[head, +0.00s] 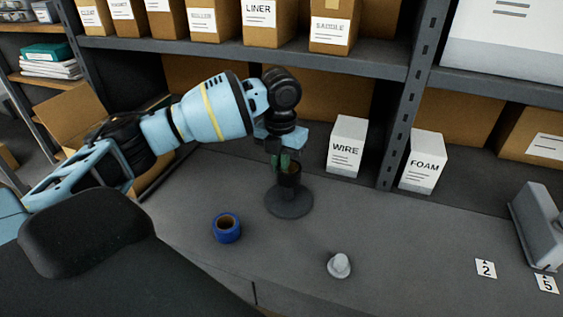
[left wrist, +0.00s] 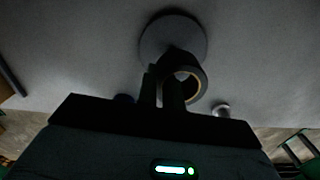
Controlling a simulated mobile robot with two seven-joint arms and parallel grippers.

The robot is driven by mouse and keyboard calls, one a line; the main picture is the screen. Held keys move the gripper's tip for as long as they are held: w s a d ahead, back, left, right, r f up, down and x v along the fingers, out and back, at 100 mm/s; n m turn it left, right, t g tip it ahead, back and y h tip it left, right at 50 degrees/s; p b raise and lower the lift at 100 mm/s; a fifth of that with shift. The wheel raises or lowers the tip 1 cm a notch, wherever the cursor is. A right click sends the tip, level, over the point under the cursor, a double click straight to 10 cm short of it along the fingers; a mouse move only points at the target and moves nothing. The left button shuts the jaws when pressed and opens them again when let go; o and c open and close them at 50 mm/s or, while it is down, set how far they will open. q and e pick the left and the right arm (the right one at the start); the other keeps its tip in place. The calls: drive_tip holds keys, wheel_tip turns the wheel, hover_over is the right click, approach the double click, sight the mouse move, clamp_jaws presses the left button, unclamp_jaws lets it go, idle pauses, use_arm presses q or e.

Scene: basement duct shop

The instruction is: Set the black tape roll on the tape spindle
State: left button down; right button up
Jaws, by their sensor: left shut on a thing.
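The black tape roll (head: 289,178) shows as a dark ring with a tan core in the left wrist view (left wrist: 202,84). My left gripper (head: 282,160) is shut on one side of it; its dark fingers also show in the left wrist view (left wrist: 165,92). The tape spindle has a round grey base (head: 290,205) on the bench, seen beyond the roll in the left wrist view (left wrist: 172,38). The roll is over or close above this base. The spindle's post is mostly hidden, so I cannot tell whether it passes through the roll. My right gripper is not in view.
A blue tape roll (head: 226,229) and a small grey knob-like piece (head: 339,266) stand on the bench (head: 400,250). White WIRE (head: 347,146) and FOAM (head: 423,161) boxes stand behind, near a shelf upright (head: 404,100). A grey device (head: 537,225) is at right.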

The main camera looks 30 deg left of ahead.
sight(280, 176)
use_arm(q)
wheel_tip(280, 176, down, 4)
drive_tip(key=shift+r+b, duration=0.2)
drive_tip(key=shift+b, duration=0.4)
drive_tip(key=shift+f+b, duration=0.3)
drive_tip(key=shift+f, duration=0.5)
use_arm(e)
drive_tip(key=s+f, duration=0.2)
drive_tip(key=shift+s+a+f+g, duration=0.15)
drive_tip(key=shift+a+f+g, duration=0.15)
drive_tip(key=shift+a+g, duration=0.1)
use_arm(q)
drive_tip(key=shift+d+r, duration=0.1)
drive_tip(key=shift+r, duration=0.05)
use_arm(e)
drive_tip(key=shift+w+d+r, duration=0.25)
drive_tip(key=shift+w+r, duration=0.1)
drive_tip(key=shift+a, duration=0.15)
use_arm(q)
drive_tip(key=shift+p, duration=0.35)
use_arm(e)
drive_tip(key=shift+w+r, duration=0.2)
use_arm(q)
drive_tip(key=shift+d, duration=0.1)
drive_tip(key=shift+r, duration=0.1)
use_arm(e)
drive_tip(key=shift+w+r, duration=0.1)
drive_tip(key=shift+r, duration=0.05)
